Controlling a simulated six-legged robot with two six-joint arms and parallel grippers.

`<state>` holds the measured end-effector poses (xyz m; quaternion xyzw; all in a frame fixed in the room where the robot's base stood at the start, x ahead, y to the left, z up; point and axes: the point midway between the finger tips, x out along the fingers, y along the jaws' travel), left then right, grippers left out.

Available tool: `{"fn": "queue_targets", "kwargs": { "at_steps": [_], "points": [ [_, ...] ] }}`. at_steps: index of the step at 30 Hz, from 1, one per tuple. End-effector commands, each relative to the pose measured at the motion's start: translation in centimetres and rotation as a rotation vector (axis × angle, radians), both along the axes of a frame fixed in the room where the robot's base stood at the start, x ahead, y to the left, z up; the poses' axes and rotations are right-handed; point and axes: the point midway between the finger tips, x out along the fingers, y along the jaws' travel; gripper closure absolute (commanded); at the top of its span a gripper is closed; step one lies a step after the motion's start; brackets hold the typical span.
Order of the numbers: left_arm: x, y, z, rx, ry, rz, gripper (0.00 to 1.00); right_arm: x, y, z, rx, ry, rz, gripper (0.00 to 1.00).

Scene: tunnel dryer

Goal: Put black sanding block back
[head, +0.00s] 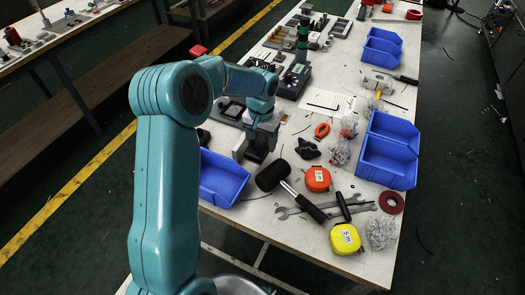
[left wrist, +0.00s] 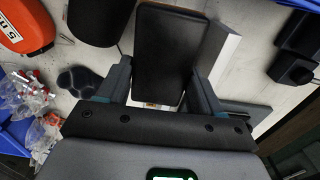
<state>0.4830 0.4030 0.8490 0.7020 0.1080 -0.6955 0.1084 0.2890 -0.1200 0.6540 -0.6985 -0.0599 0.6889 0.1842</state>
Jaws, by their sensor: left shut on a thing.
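My left gripper (head: 260,143) is over the near left part of the white table. In the left wrist view my left gripper (left wrist: 160,88) has its two fingers on either side of the black sanding block (left wrist: 163,50) and is shut on it. The block also shows as a small dark shape under the gripper in the head view (head: 257,154). A pale grey block-like piece (left wrist: 218,50) stands right beside it; I cannot tell if they touch. My right gripper is in neither view.
Close by are a blue bin (head: 222,178), a black mallet head (head: 271,176), an orange tape measure (head: 317,179), wrenches and a yellow tape measure (head: 345,238). Blue bins (head: 388,150) line the right edge. Dark trays and devices (head: 293,80) stand behind the gripper.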

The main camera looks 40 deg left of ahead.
Motion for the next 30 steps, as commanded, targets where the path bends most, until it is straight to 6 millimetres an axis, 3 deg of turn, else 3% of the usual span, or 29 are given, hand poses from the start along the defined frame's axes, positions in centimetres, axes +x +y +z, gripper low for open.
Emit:
{"fn": "queue_targets", "kwargs": {
  "at_steps": [7,13,24,25,26,30],
  "points": [
    [0.2,-0.1,-2.2,0.0,0.001,0.0,0.63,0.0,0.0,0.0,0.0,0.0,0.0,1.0],
    [0.4,0.0,-5.2,-0.001,0.002,0.0,0.63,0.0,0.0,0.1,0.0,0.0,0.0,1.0],
    [0.4,0.0,-5.8,0.0,-0.001,0.0,0.63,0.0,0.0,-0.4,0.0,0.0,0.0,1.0],
    [0.4,0.0,-5.7,0.0,-0.001,0.0,0.28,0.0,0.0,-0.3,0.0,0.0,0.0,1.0],
    [0.4,0.0,-5.7,0.0,-0.001,0.0,0.23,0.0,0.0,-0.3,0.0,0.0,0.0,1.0],
    [0.4,0.0,-5.6,0.0,-0.001,0.0,0.23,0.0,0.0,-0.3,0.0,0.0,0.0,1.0]
  ]
}}
